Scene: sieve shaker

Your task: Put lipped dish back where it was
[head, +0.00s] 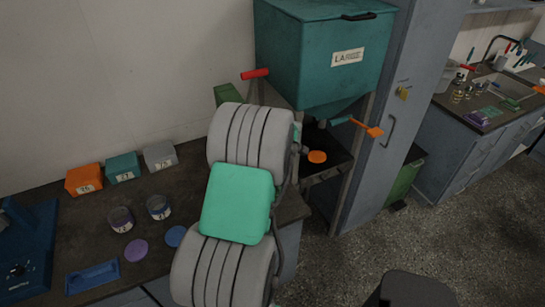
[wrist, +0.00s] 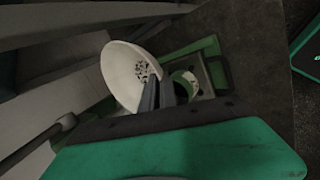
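A white lipped dish (wrist: 122,75) shows in the wrist view, with dark specks or grains on its inner face. It looks tilted in this view. My gripper (wrist: 158,92) has its two dark fingers close together at the right edge of the dish, and they appear closed on its rim. The fingers hide part of that edge. In the head view my arm covers the middle, and neither the gripper nor the dish can be made out there.
The dark bench (head: 85,220) holds orange (head: 84,179), teal (head: 123,167) and grey (head: 160,157) boxes, two jars and a blue tray (head: 92,278). A green frame (wrist: 212,55) lies beside the dish.

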